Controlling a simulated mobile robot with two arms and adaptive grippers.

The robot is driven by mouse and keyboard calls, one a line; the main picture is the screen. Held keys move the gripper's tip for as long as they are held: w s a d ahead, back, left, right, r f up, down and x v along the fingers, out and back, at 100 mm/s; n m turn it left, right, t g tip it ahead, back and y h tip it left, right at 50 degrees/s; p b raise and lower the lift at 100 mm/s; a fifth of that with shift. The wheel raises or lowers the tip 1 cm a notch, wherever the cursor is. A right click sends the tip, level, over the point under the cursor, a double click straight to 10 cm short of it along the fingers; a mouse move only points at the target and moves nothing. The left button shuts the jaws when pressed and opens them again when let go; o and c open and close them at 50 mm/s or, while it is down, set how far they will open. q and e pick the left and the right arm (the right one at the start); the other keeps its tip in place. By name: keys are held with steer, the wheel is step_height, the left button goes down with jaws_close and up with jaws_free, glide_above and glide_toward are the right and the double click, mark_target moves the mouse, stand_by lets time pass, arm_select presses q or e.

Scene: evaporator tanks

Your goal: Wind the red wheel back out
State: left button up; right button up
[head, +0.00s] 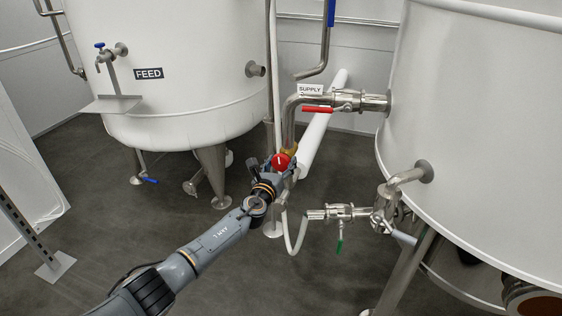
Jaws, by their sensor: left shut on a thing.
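The red wheel (280,160) is a small round red handwheel on a brass valve (290,148), below the bend of the steel supply pipe in the head view. My left arm reaches in from the bottom left. My left gripper (283,168) is at the wheel and shut on it. The fingers partly cover the wheel's lower edge and the valve body behind. My right gripper is not in view.
A red lever (317,109) sits on the supply pipe by the SUPPLY label (310,89). A green-handled valve (340,243) and hose (293,235) are right of my arm. White tanks stand left (190,60) and right (470,130). Floor between is open.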

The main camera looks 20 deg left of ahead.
arm_select(q)
steer(key=shift+m, duration=0.9)
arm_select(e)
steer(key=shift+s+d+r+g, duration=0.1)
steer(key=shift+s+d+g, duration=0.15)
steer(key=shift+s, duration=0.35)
arm_select(q)
steer(key=o, duration=1.2)
steer(key=shift+c, duration=0.2)
steer(key=s, duration=1.2)
steer(key=shift+a+p, duration=0.2)
steer(key=shift+p, duration=0.1)
